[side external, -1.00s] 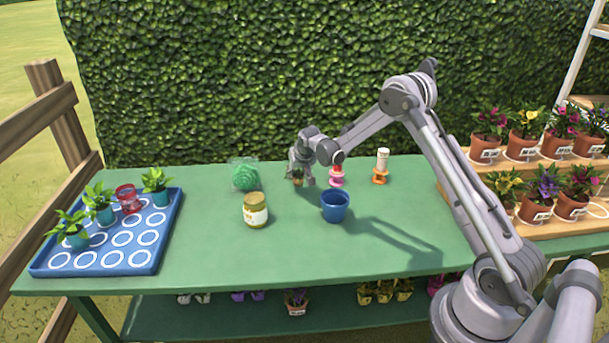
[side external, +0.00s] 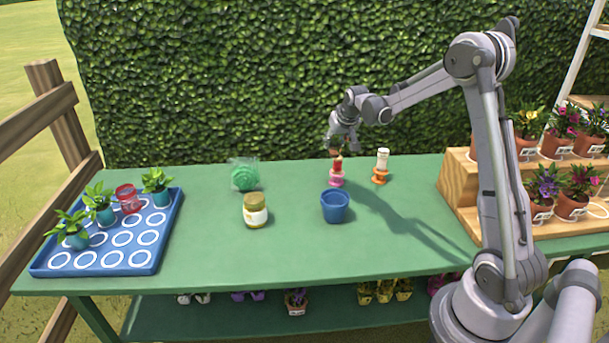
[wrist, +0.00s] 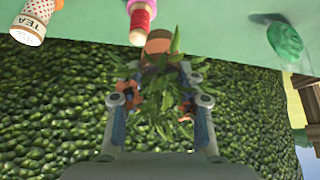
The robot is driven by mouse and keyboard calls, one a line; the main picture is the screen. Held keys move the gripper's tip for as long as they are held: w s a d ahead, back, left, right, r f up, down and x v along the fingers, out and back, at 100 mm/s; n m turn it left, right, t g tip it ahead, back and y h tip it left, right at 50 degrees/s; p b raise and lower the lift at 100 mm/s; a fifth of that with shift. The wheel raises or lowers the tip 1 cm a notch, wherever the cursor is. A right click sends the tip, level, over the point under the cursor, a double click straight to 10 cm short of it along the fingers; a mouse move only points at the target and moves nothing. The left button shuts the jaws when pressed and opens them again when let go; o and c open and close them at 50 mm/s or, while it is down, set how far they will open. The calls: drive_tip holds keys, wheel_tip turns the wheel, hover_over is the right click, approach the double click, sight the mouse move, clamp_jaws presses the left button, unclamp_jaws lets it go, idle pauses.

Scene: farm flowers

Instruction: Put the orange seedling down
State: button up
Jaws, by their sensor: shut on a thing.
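The orange seedling, with long green leaves and an orange-brown pot, is in my gripper. In the wrist view, its leaves (wrist: 165,112) fill the space between my gripper's fingers (wrist: 160,105), and its pot (wrist: 158,42) shows beyond them. In the side view, my gripper (side external: 338,144) is shut on the seedling (side external: 334,152). They are above the back of the green table (side external: 290,245), just over the red-and-pink object (side external: 337,175). Whether the pot touches that object, I cannot tell. The leaves are mostly hidden in the side view.
A blue tray (side external: 100,258) with several plants is left. The table's front middle is clear.

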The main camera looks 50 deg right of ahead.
drive_tip(key=shift+r, duration=0.9)
drive_tip(key=shift+s+a+f, duration=0.15)
drive_tip(key=shift+s+a, duration=0.05)
drive_tip(key=shift+s, duration=0.1)
drive_tip(key=s+a+n+g+y, duration=0.3)
drive_tip(key=s+a+n+y, duration=0.7)
drive_tip(key=s+a+n, duration=0.7)
drive_tip(key=w+a+f+n, duration=0.1)
drive_tip(key=w+a+f, duration=0.1)
drive_tip(key=a+f, duration=0.1)
drive_tip(key=w+a+f+n, duration=0.1)
drive_tip(key=w+a+f, duration=0.2)
drive_tip(key=a+f, duration=0.1)
drive_tip(key=w+a+f+n, duration=0.1)
drive_tip(key=w+a+f, duration=0.2)
drive_tip(key=a+f, duration=0.1)
drive_tip(key=shift+w+f, duration=0.15)
drive_tip(key=shift+f, duration=2.25)
drive_tip(key=shift+f, duration=0.1)
